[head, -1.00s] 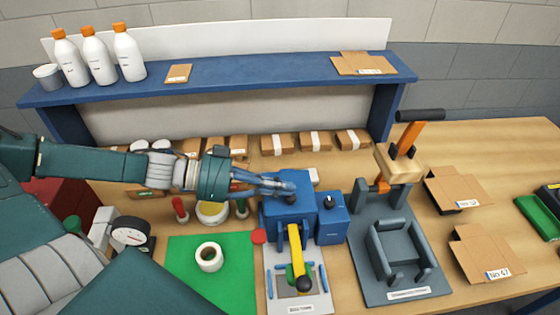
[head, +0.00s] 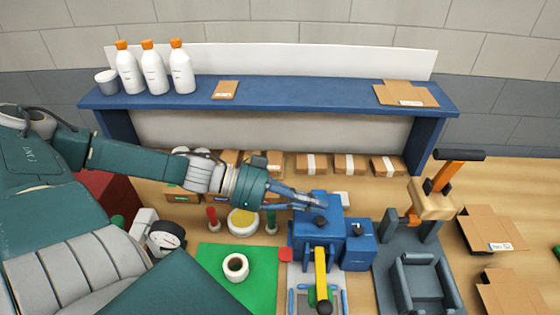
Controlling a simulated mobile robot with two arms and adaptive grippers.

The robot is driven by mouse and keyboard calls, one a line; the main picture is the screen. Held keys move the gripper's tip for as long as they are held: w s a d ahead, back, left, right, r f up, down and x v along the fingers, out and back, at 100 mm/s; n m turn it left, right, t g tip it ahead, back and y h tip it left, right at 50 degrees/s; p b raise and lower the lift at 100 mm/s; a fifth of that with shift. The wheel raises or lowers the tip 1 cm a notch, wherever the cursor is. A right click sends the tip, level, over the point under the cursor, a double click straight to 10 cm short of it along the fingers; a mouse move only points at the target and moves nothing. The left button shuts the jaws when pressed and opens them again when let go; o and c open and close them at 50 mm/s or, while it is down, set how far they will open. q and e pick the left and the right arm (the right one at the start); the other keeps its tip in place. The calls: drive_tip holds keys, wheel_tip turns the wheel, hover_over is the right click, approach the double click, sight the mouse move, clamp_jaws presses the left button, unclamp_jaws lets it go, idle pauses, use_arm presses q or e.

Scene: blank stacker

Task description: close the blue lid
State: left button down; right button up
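A blue box-shaped machine (head: 316,239) with a black knob on its top and a yellow lever in front stands right of the green mat. Its blue top appears to be the lid (head: 335,212); I cannot tell whether it is fully closed. A smaller blue box (head: 358,252) with a black knob stands against its right side. My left gripper (head: 315,203) reaches in from the left, its fingers over the back of the blue top and hiding part of it. The fingers look close together, but their gap and any contact are unclear. My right gripper is out of view.
A green mat (head: 209,265) holds a white ring-shaped roll (head: 236,267). A red-handled and a green-handled tool flank a yellow-topped bowl (head: 243,223). A grey press (head: 420,280) stands right. A blue shelf (head: 300,95) with white bottles spans the back, above several small boxes.

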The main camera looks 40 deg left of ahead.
use_arm(q)
drive_tip(key=r+p+v, duration=0.1)
drive_tip(key=p+v, duration=0.5)
drive_tip(key=v, duration=0.4)
drive_tip(key=shift+s+d, duration=0.1)
drive_tip(key=shift+s, duration=0.05)
